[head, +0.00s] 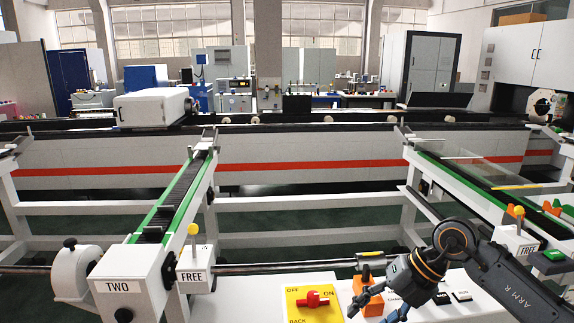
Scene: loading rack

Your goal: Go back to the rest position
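My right arm comes in from the right edge, and its dark gripper (376,307) hangs over the white control panel (462,308) at the bottom. Its fingers look spread apart, with no held object visible between them. An orange part (367,296) shows by the fingers; I cannot tell whether they touch it. My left gripper is not in view.
A white housing marked TWO (130,285) and a box marked FREE (193,272) stand at the left by a green-edged rail (180,195). Another FREE box (514,243) is at the right. A long grey beam with a red stripe (330,170) crosses behind.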

